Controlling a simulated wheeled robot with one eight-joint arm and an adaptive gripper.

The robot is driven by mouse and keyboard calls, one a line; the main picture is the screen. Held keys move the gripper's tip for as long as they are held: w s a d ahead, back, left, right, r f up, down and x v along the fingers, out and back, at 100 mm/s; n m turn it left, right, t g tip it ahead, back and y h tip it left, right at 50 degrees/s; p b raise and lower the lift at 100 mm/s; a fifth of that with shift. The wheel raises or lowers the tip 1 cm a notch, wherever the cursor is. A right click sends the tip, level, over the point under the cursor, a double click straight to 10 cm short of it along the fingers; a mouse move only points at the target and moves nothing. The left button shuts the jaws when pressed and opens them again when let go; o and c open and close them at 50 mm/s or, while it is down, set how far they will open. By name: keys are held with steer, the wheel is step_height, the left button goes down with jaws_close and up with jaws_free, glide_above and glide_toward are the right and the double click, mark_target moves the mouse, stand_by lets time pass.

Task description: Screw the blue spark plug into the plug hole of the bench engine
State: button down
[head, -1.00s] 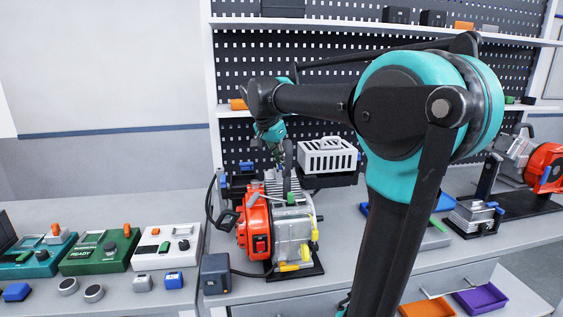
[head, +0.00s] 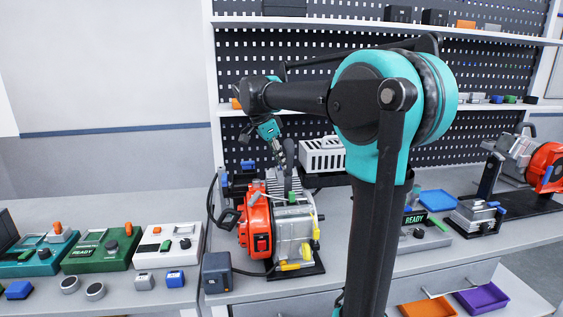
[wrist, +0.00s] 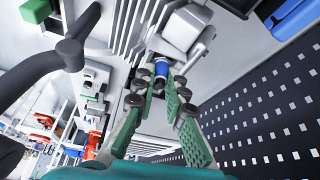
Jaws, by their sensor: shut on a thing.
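The bench engine (head: 293,230), with an orange cover and a grey metal body, stands on the bench left of my arm. My gripper (head: 282,160) is above the engine's finned top in the head view, small and partly hidden there. In the wrist view my gripper (wrist: 160,88) has its green-padded fingers closed around the blue spark plug (wrist: 162,68). The plug's far end points at a grey metal part of the engine (wrist: 165,46). I cannot tell whether it touches, and the plug hole is not visible.
A dark upright handle (head: 289,155) rises close beside my gripper. A white slotted basket (head: 322,155) stands behind the engine. A dark box (head: 216,272) sits in front on the left. Control boxes (head: 103,249) fill the left bench. A pegboard (head: 245,60) closes the back.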

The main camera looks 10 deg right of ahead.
steer(key=shift+m+g, duration=0.3)
steer(key=shift+m, duration=0.4)
steer(key=shift+f+m+g, duration=0.1)
steer(key=shift+m+g, duration=0.6)
steer(key=shift+m, duration=1)
steer(key=shift+m, duration=0.7)
steer(key=c, duration=1.5)
jaws_free()
steer(key=shift+v, duration=4.05)
